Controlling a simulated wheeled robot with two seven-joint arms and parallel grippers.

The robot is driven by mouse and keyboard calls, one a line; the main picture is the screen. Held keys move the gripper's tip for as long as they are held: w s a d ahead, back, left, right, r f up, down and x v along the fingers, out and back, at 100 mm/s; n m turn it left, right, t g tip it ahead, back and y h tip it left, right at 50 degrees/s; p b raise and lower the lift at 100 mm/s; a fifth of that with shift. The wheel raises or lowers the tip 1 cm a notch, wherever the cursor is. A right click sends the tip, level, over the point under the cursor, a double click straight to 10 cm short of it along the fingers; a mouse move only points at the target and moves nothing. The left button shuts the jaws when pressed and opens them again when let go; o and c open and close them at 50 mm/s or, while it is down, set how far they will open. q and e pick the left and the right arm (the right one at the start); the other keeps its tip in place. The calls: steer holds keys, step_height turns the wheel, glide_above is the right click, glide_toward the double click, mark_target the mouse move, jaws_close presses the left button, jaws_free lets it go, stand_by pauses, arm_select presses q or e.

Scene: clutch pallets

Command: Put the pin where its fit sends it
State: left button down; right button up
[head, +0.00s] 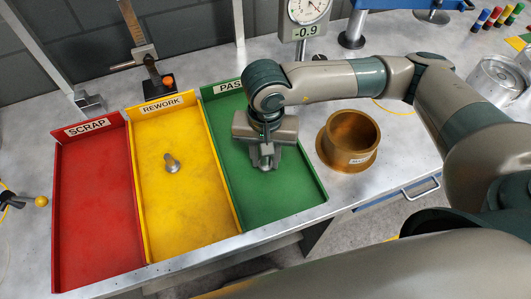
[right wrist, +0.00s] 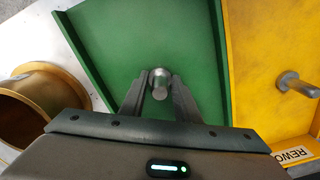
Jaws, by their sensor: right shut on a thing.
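My right gripper (head: 266,163) hangs over the green PASS tray (head: 305,199). In the right wrist view its two fingers are shut on a grey metal pin (right wrist: 160,82), with the pin's round end showing between the fingertips. I cannot tell whether this pin touches the tray floor. Another grey metal pin (head: 171,164) with a wider head is in the yellow REWORK tray (head: 183,210); it also shows in the right wrist view (right wrist: 298,84). The red SCRAP tray (head: 98,215) is empty. My left gripper is not in view.
A brass flanged ring (head: 350,140) stands right of the green tray. Behind the trays are a dial gauge (head: 306,10) with a "-0.9" display and a height gauge (head: 140,45). A metal cylinder (head: 495,82) and coloured pieces stand at the far right. The bench's front edge lies close to the trays.

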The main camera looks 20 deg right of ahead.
steer(key=shift+f+b, duration=0.15)
steer(key=shift+b, duration=0.15)
steer(key=o, duration=1.2)
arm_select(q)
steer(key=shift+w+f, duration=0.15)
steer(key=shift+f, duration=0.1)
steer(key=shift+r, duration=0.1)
arm_select(e)
steer(key=shift+r, duration=0.2)
step_height(320, 180, up, 8)
steer(key=shift+a+r+b, duration=0.1)
steer(key=shift+r+b, duration=0.1)
steer(key=shift+b, duration=0.75)
step_height(320, 180, up, 4)
steer(key=shift+f+b, duration=0.25)
steer(key=shift+b, duration=0.05)
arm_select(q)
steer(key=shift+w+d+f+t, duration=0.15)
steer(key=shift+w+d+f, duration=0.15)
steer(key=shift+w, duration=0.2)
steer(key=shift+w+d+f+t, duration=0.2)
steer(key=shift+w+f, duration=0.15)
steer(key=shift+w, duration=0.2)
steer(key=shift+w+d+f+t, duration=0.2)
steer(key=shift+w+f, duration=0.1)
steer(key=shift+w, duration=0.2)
